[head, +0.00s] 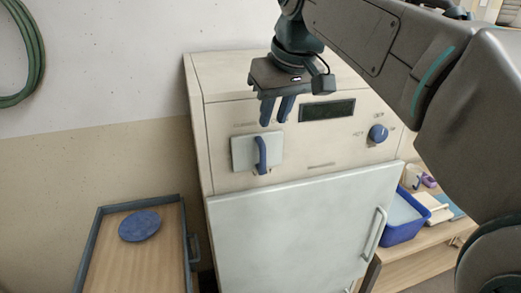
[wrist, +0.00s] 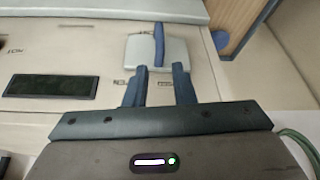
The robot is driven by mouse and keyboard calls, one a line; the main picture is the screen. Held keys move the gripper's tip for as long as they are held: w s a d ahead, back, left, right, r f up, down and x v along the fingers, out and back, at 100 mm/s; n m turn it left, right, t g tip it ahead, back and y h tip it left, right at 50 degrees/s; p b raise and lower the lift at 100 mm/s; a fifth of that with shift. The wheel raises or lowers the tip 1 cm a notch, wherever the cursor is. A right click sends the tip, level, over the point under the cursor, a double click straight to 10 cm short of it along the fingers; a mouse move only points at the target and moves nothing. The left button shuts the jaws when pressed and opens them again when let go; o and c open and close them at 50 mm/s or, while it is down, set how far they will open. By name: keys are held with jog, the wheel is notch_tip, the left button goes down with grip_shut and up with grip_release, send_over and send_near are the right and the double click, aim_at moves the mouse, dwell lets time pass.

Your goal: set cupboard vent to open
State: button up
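The cupboard (head: 300,225) is a cream cabinet with a pale door and a control panel above it. On the panel's left is a square pale plate (head: 243,153) with an upright blue handle (head: 261,155), which I take for the vent control. In the wrist view the plate (wrist: 140,52) and handle (wrist: 159,42) lie just beyond my fingertips. Small lettering sits around the plate, too blurred to read. My gripper (head: 276,121) is above the handle in the head view, with blue fingers apart and nothing between them. It also shows in the wrist view (wrist: 160,69).
A dark display (head: 327,110) and a round blue knob (head: 378,133) are right of the plate. The door has a pale bar handle (head: 373,233). A tray (head: 184,250) with a blue disc (head: 139,226) is at left; a blue tub (head: 405,232) is at right.

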aim_at(263, 152)
jog(key=x, duration=1.3)
jog(key=shift+w+a+f+p, duration=0.15)
jog(key=shift+w+f+p, duration=0.1)
jog(key=shift+p, duration=0.1)
grip_shut()
